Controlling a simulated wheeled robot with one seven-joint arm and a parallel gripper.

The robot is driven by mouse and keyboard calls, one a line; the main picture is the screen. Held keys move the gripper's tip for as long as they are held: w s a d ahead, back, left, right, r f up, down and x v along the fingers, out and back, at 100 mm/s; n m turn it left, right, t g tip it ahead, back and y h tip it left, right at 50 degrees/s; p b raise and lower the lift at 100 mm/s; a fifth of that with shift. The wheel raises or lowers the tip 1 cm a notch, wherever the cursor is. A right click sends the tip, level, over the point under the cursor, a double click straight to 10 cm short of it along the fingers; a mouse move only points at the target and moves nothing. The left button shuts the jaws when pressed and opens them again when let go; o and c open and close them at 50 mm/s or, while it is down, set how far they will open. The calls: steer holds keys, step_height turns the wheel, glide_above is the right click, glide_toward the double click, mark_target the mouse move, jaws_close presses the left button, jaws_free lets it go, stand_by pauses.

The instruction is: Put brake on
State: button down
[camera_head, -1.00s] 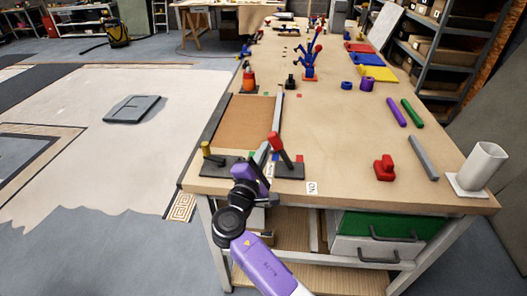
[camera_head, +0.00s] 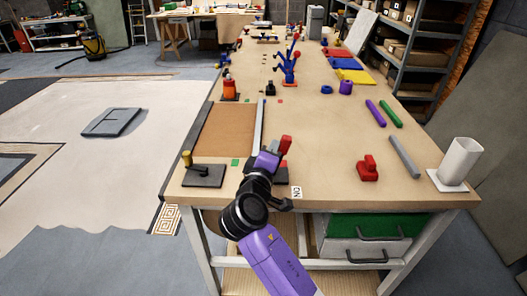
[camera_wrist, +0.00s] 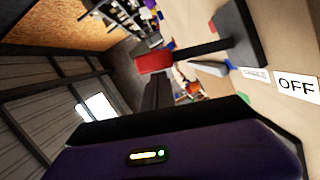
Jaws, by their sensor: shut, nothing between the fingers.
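The brake lever has a red handle (camera_head: 285,145) above a dark base at the near edge of the workbench. It stands close to upright, leaning slightly right. In the wrist view the red handle (camera_wrist: 154,63) joins a dark shaft and base (camera_wrist: 238,35). An "ON" label (camera_head: 297,192) lies by the base's right front; an "OFF" label (camera_wrist: 297,84) shows in the wrist view. My gripper (camera_wrist: 157,90) is shut and empty, close to the red handle; contact cannot be told.
A yellow-knobbed lever (camera_head: 186,158) stands on its own dark base to the left. A brown panel (camera_head: 225,130) and grey bar (camera_head: 259,125) lie behind. A red block (camera_head: 368,168), grey rod (camera_head: 404,156) and white cup (camera_head: 460,158) are right.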

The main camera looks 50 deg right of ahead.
steer(key=shift+s+d+f+m+y, duration=0.1)
steer(key=shift+s+d+m+y, duration=0.05)
steer(key=shift+s+d+m, duration=0.35)
steer(key=shift+s+d+m+y, duration=0.15)
steer(key=shift+s+d+m, duration=0.1)
steer(key=shift+s+m, duration=0.35)
steer(key=shift+d+f, duration=0.1)
steer(key=shift+d, duration=0.05)
